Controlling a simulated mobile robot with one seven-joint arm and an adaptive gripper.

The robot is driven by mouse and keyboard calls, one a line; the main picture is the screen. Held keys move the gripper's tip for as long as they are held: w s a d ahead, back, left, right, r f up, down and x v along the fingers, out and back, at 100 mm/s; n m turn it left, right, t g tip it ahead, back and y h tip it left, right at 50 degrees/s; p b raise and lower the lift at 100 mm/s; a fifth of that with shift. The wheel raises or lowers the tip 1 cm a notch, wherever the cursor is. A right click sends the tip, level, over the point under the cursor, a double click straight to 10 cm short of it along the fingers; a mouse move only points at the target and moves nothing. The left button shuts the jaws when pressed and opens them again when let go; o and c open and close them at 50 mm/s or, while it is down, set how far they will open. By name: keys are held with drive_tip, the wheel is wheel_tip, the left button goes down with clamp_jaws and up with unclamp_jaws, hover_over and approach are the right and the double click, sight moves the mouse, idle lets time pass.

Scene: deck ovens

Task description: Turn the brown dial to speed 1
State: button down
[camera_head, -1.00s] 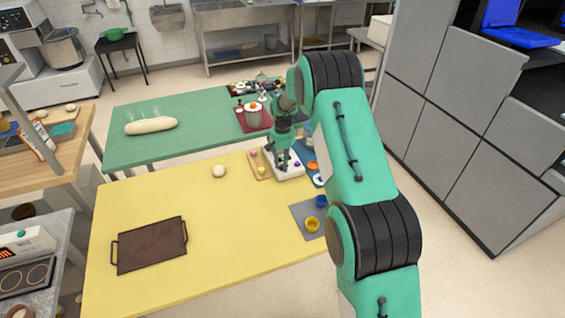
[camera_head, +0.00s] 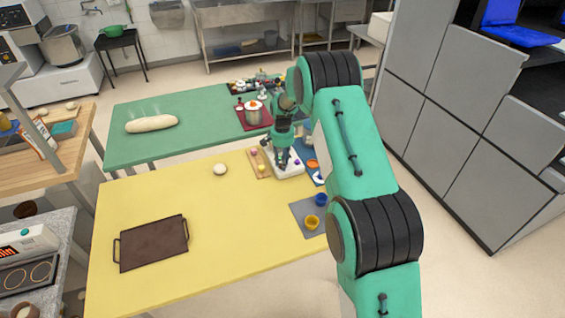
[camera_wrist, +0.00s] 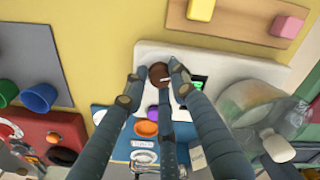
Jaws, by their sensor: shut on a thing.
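The brown dial (camera_wrist: 159,76) sits on a white panel (camera_wrist: 149,57) in the wrist view, with a pale mark on its face. My gripper (camera_wrist: 158,83) has its fingers around the dial and is shut on it. A purple knob (camera_wrist: 152,111) and a small green display (camera_wrist: 199,84) are beside the dial on the same panel. In the head view my gripper (camera_head: 282,162) is over the white panel (camera_head: 290,171) at the far right of the yellow table. There the dial is hidden by the gripper. I cannot read any speed marks around the dial.
A wooden board (camera_wrist: 232,28) with a yellow and a pink piece lies beside the panel. A blue mat (camera_wrist: 113,122) with an orange dish (camera_wrist: 146,128) is on the other side. A brown tray (camera_head: 153,244) lies at front left.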

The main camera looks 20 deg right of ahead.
drive_tip(key=c, duration=1.4)
unclamp_jaws()
wheel_tip(320, 180, up, 12)
drive_tip(key=shift+r, duration=0.1)
